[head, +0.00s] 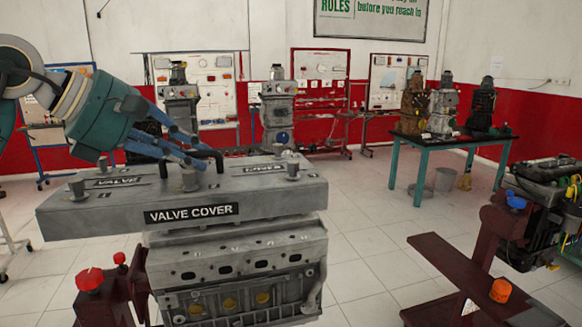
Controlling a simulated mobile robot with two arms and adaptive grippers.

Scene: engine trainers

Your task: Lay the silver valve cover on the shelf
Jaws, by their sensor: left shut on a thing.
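The silver valve cover (262,205), a broad grey slab with a black "VALVE COVER" label, is in the middle left of the head view. It lies directly over the grey engine block (240,267); I cannot tell whether they touch. My left gripper (203,160) comes in from the left, its blue fingers shut at a dark bent handle (214,154) on the cover's top. The fingers hide part of the handle. My right gripper is not in view. I cannot make out a shelf in this view.
A red stand with red knobs (90,280) is beside the block at lower left. Another engine (548,205) on a dark red stand (455,265) is at right. A teal-legged table (448,143) bears several engines.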

